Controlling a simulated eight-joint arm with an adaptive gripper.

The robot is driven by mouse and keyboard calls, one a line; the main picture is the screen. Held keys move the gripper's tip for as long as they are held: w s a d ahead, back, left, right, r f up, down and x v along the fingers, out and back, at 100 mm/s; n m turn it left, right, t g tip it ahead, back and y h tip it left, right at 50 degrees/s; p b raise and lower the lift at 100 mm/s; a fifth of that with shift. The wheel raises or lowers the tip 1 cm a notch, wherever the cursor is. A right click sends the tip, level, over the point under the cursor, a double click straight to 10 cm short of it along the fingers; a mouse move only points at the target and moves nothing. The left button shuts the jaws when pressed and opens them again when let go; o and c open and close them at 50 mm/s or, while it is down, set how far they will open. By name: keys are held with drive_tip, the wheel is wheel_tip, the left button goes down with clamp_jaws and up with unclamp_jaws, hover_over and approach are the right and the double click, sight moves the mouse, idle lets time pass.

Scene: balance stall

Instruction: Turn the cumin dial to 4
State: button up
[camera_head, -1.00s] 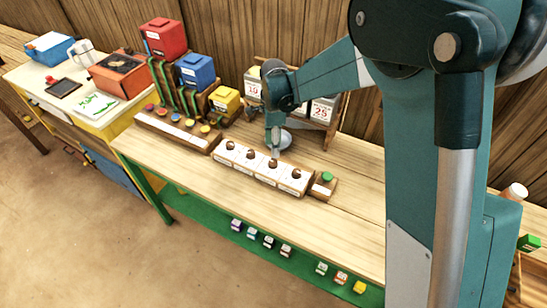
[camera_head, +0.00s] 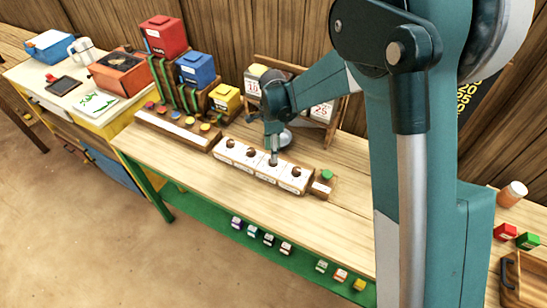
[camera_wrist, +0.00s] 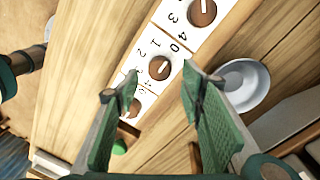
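A row of several brown dials on white panels sits in a low wooden box (camera_head: 262,172) on the table. Small labels are on the panels, but I cannot read which one says cumin. My gripper (camera_head: 273,158) points down over the third dial from the left. In the wrist view my gripper (camera_wrist: 160,82) is open, its green fingertips on either side of a middle dial (camera_wrist: 160,67) and seemingly apart from it. That dial has a white pointer line slanting up-right, with digits around it. A neighbouring dial (camera_wrist: 203,12) is above, and another (camera_wrist: 128,105) is partly hidden below.
A green button on a small block (camera_head: 325,178) adjoins the dial box's right end. A wooden box with coloured buttons (camera_head: 176,130) stands to the left. A shiny round bowl (camera_wrist: 243,85) lies close beside the dials. The table front is clear.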

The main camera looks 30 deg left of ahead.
drive_tip(key=shift+s+d+f, duration=0.1)
drive_tip(key=shift+f, duration=1.8)
drive_tip(key=c, duration=0.9)
